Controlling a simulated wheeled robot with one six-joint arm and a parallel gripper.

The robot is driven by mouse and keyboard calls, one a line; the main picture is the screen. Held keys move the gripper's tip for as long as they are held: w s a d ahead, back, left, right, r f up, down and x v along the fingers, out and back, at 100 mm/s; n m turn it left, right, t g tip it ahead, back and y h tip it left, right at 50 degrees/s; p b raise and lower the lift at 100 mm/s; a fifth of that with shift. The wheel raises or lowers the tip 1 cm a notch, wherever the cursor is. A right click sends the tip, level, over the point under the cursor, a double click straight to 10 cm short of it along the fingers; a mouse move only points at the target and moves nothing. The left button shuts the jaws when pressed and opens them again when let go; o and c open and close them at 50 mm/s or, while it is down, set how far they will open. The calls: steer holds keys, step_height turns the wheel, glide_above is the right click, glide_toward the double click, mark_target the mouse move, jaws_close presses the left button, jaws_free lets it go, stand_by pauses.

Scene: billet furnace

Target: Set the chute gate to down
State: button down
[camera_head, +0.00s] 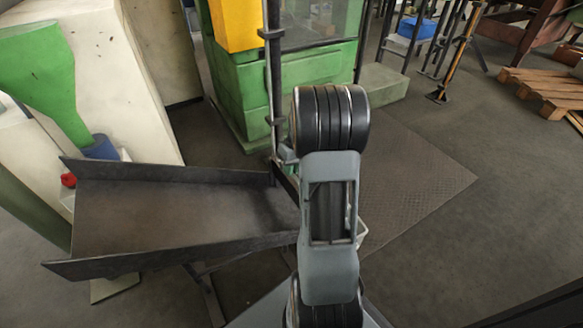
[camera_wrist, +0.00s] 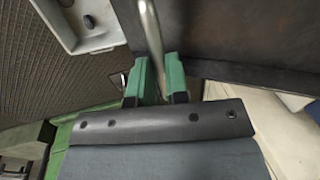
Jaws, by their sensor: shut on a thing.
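The chute (camera_head: 170,215) is a dark, worn metal trough with raised sides, at the left in the head view. Its lower right end lies close to my arm. In the wrist view, a dark metal panel (camera_wrist: 230,40), apparently part of the chute, fills the upper right. My gripper (camera_wrist: 157,78) has green fingers shut on a thin, bent grey metal rod (camera_wrist: 150,25), which looks like a handle. I cannot tell the gate's position.
A green machine (camera_head: 243,90) with a yellow panel stands behind the chute. A pale tray-like part (camera_wrist: 85,22) sits close to the left of the rod. A textured floor plate (camera_head: 415,180) lies to the right, with open floor beyond. A wooden pallet (camera_head: 545,90) is far right.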

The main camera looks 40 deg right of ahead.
mark_target(291, 185)
step_height(291, 185, down, 9)
steer(key=b, duration=0.3)
steer(key=shift+b, duration=0.3)
steer(key=c, duration=1.3)
jaws_free()
steer(key=shift+o, duration=0.9)
step_height(291, 185, up, 14)
steer(key=d+p, duration=0.2)
steer(key=p, duration=0.3)
steer(key=shift+s+d+f+p, duration=0.2)
steer(key=shift+d+p, duration=0.1)
